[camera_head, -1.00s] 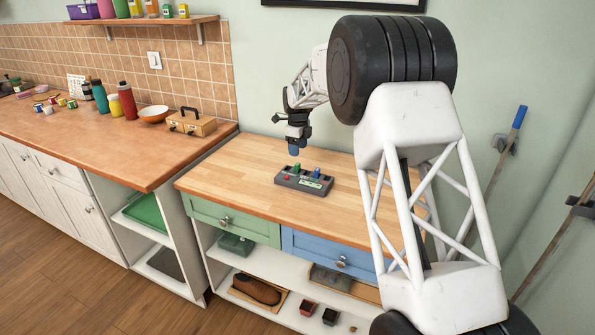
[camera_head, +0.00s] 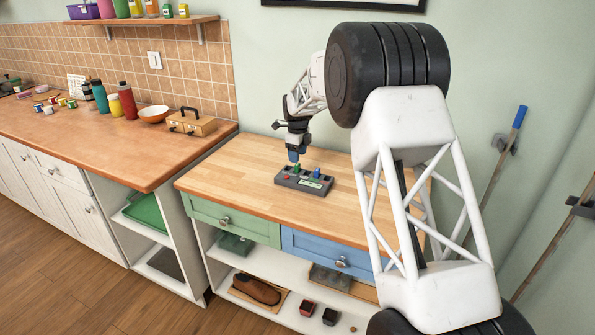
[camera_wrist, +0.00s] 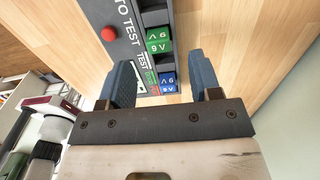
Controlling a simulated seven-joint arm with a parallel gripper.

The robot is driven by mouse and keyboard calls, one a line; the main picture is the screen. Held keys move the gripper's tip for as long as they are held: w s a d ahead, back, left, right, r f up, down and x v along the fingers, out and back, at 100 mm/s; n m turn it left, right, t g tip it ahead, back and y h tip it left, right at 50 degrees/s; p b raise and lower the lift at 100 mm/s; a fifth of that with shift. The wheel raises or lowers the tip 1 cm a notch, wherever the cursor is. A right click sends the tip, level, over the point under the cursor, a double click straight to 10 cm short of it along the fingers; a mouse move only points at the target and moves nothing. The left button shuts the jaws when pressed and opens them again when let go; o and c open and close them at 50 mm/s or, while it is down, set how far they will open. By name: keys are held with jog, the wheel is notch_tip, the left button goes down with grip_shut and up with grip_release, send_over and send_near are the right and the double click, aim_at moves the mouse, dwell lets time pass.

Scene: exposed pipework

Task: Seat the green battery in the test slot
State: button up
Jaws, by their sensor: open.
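The green battery (camera_head: 296,168), marked 9V, stands in a bay of the dark grey tester box (camera_head: 290,183) on the wooden worktop. The green battery also shows in the wrist view (camera_wrist: 158,40), beside the words "TO TEST". A blue battery (camera_wrist: 168,84) sits in the same row, by a smaller "TEST" label; it also shows in the head view (camera_head: 317,173). I cannot tell clearly which opening is the test slot. My gripper (camera_head: 293,156) is open and points down just above the green battery. In the wrist view its blue fingers (camera_wrist: 160,66) are apart with nothing held.
The tester has a red button (camera_wrist: 109,34). Bare worktop (camera_head: 240,165) surrounds the box, with the wall close behind. A toolbox (camera_head: 192,123), a bowl (camera_head: 154,114) and bottles stand on the counter at left.

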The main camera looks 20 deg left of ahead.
aim_at(298, 165)
jog(key=shift+f, duration=0.1)
jog(key=shift+f, duration=2.5)
jog(key=shift+s, duration=0.1)
jog(key=c, duration=1)
jog(key=shift+r, duration=0.15)
